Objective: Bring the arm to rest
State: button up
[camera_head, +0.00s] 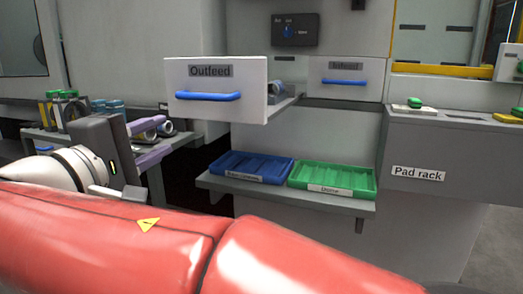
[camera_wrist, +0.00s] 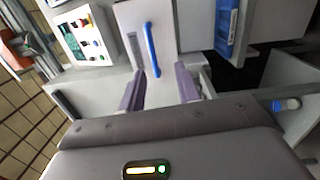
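My gripper (camera_head: 160,138) is at the left in the head view, in front of the side table. Its two purple fingers stand apart in the wrist view (camera_wrist: 159,82), with nothing held between them. My red arm fills the lower foreground of the head view. The drawer labelled Outfeed (camera_head: 215,105) is pulled out, with a blue handle (camera_head: 208,96); a grey round part (camera_head: 277,88) shows behind its front. My gripper is left of this drawer and apart from it. In the wrist view a pale drawer front with a blue handle (camera_wrist: 150,48) lies beyond the fingertips.
A second drawer (camera_head: 345,72) to the right looks shut. Below, a blue tray (camera_head: 226,176) and a green tray marked Done (camera_head: 331,188) sit on a shelf. The pad rack (camera_head: 440,150) stands at the right. A side table (camera_head: 152,168) with several parts is behind my gripper.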

jog(key=w+d+f+m+g+p, duration=0.15)
jog(key=d+f+g, duration=0.25)
jog(key=d, duration=0.6)
jog(key=d+f+m+g+p, duration=0.2)
jog(key=d+f+g, duration=0.25)
jog(key=d, duration=0.65)
jog(key=s+d+f+m+g+y+p, duration=0.3)
jog(key=s+d+f+m+y+p, duration=0.2)
jog(key=s+d+f+m, duration=0.5)
notch_tip(320, 180, down, 3)
jog(key=shift+s+d+f+y, duration=0.1)
jog(key=shift+s+d+y, duration=0.05)
jog(key=shift+s+y, duration=1)
jog(key=shift+m, duration=0.25)
